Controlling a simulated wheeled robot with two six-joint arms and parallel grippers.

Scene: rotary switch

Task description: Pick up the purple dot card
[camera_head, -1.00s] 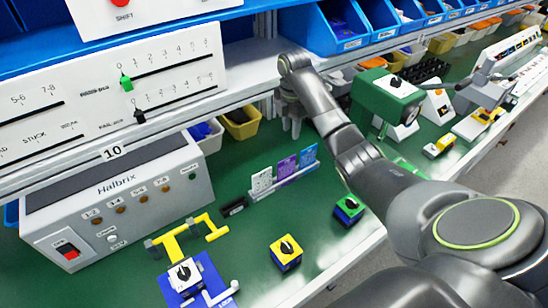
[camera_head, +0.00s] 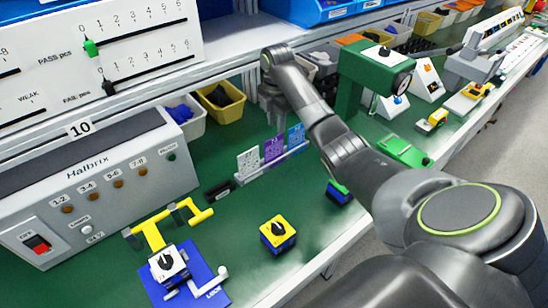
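The purple dot card (camera_head: 274,148) stands upright in a low pale rack (camera_head: 270,167) on the green bench. A white card (camera_head: 249,162) stands to its left and a blue card (camera_head: 297,136) to its right. My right gripper (camera_head: 274,120) hangs fingers down just behind and above the cards, apart from the purple card as far as I can see. It is small and partly behind my own arm, so its opening is unclear. My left gripper is out of view.
A grey Halbrix box (camera_head: 95,185) stands at the left. A yellow-topped switch block (camera_head: 277,233) and a blue base with a white switch (camera_head: 185,275) stand in front. A green machine (camera_head: 365,75) stands right of the cards. Yellow bin (camera_head: 221,103) is behind.

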